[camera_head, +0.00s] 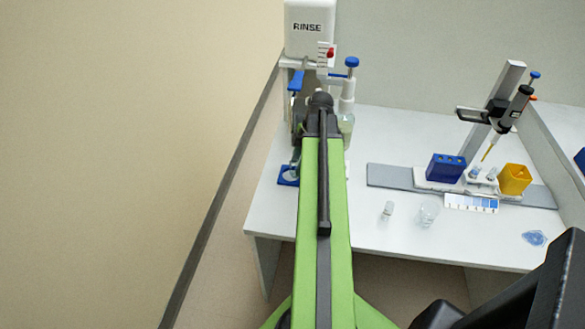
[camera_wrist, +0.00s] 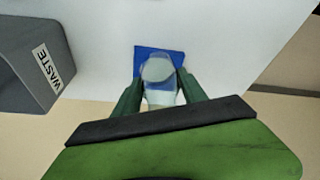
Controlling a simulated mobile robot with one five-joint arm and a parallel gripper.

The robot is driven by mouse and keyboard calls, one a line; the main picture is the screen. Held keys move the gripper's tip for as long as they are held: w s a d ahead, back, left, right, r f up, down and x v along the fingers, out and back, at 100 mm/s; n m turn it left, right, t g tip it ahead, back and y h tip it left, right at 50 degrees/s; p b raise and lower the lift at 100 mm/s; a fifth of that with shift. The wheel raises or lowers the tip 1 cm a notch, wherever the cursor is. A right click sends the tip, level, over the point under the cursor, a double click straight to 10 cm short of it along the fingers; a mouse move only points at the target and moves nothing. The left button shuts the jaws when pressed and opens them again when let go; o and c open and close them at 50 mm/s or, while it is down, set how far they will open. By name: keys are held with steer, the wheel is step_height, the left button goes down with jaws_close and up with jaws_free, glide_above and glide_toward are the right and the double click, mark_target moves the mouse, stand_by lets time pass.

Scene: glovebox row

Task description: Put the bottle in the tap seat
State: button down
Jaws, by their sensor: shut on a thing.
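My gripper (camera_wrist: 160,78) is shut on a clear, pale bottle (camera_wrist: 158,70), with one finger on each side of it. In the wrist view the bottle is over a blue square pad (camera_wrist: 180,53), which may be the tap seat. I cannot tell whether the bottle touches it. The pad also shows in the head view (camera_head: 286,180), at the left of the bench beside my arm. My arm hides most of the gripper and bottle there. The white RINSE tank (camera_head: 309,38) stands above, behind my arm, and its outlet is partly hidden.
A grey WASTE bin (camera_wrist: 30,70) is at the left in the wrist view. On the white bench (camera_head: 380,140) are a small clear vial (camera_head: 388,210), a clear cup (camera_head: 429,214), a blue rack (camera_head: 446,168), a yellow box (camera_head: 514,179) and a pipette stand (camera_head: 504,88).

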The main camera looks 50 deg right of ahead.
steer(key=shift+w+a+f+b, duration=0.25)
steer(key=shift+w+f+b, duration=0.1)
steer(key=shift+f, duration=0.2)
steer(key=shift+w+a+f+b, duration=0.2)
steer(key=shift+w+f+b, duration=0.1)
steer(key=shift+f, duration=0.2)
steer(key=shift+w+a, duration=0.15)
steer(key=shift+w, duration=0.05)
steer(key=shift+r, duration=0.15)
steer(key=c, duration=0.6)
jaws_free()
steer(key=shift+c, duration=0.2)
steer(key=shift+r+p, duration=0.2)
steer(key=shift+p, duration=0.15)
steer(key=shift+d+r+p, duration=0.2)
steer(key=shift+r+p, duration=0.35)
steer(key=shift+p, duration=0.05)
steer(key=s+d, duration=0.2)
steer(key=d, duration=0.1)
steer(key=s+d, duration=0.2)
steer(key=d, duration=0.1)
steer(key=s+d, duration=0.3)
steer(key=shift+s+d+f, duration=0.1)
steer(key=shift+d+f, duration=0.1)
steer(key=shift+d, duration=0.2)
